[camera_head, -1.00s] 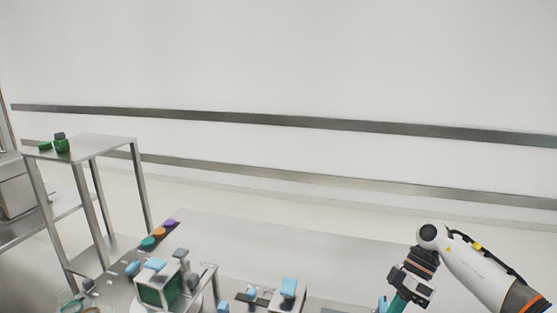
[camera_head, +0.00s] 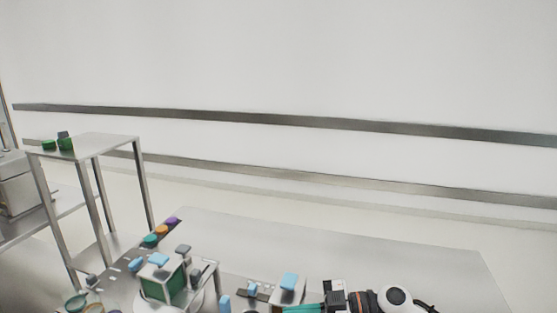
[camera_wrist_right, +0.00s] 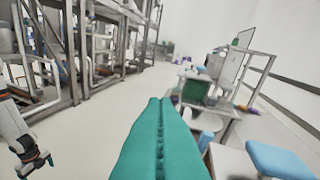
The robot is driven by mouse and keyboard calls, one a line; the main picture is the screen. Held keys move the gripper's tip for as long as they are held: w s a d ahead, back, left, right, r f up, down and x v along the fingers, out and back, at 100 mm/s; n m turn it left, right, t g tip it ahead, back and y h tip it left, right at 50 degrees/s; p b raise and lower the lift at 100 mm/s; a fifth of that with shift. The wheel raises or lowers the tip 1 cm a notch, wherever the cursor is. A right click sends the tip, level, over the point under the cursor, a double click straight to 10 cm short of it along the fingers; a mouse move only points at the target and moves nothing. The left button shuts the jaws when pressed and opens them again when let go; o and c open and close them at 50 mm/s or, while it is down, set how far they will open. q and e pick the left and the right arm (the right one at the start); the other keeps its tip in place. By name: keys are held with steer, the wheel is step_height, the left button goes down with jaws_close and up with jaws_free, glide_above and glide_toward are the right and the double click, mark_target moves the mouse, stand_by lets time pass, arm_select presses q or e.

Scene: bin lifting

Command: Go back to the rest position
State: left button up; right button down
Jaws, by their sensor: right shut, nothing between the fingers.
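My right gripper (camera_head: 300,309) comes in from the lower right of the head view, its arm lying low over the table's front. Its teal fingers point left, beside a white block with a light blue top. In the right wrist view the two teal fingers (camera_wrist_right: 160,110) lie pressed together along their length, with nothing between them. My left gripper is not in the head view. A white arm with a dark end (camera_wrist_right: 30,158), which looks like my left one, shows at the left edge of the wrist view. Its fingers are too small to read.
The steel table (camera_head: 420,259) is bare at its back and right. A white and green device (camera_head: 163,284) and the blue-topped block (camera_head: 289,281) stand at its front. A steel rack (camera_head: 100,143) stands at the left. Tall shelving (camera_wrist_right: 75,50) shows in the wrist view.

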step_height(320, 180, up, 4)
steer(key=w+d+m+t+h, duration=0.1)
steer(key=d+m+t+h, duration=0.1)
steer(key=m+t, duration=1.05)
steer(key=s+d+f+m+t+h, duration=0.2)
steer(key=s+d+f+m+h, duration=0.35)
steer(key=d+f+h, duration=0.6)
steer(key=s+d+f+g+h, duration=0.1)
steer(key=s+f+g, duration=0.25)
steer(key=s, duration=0.45)
steer(key=s+d+f+g+h, duration=0.1)
steer(key=s+f+g, duration=0.1)
steer(key=s+g, duration=0.35)
steer(key=s+d+f+g+h, duration=0.1)
steer(key=s+f+g, duration=0.2)
steer(key=s, duration=0.6)
step_height(320, 180, down, 31)
steer(key=s+n+g+b, duration=0.1)
steer(key=s+g+b, duration=0.1)
steer(key=s+d+f+b, duration=0.1)
steer(key=s+d+f, duration=0.2)
steer(key=s+f, duration=1.2)
steer(key=shift+s+f+g+b, duration=0.15)
steer(key=shift+s+g+b, duration=0.2)
steer(key=shift+s, duration=0.15)
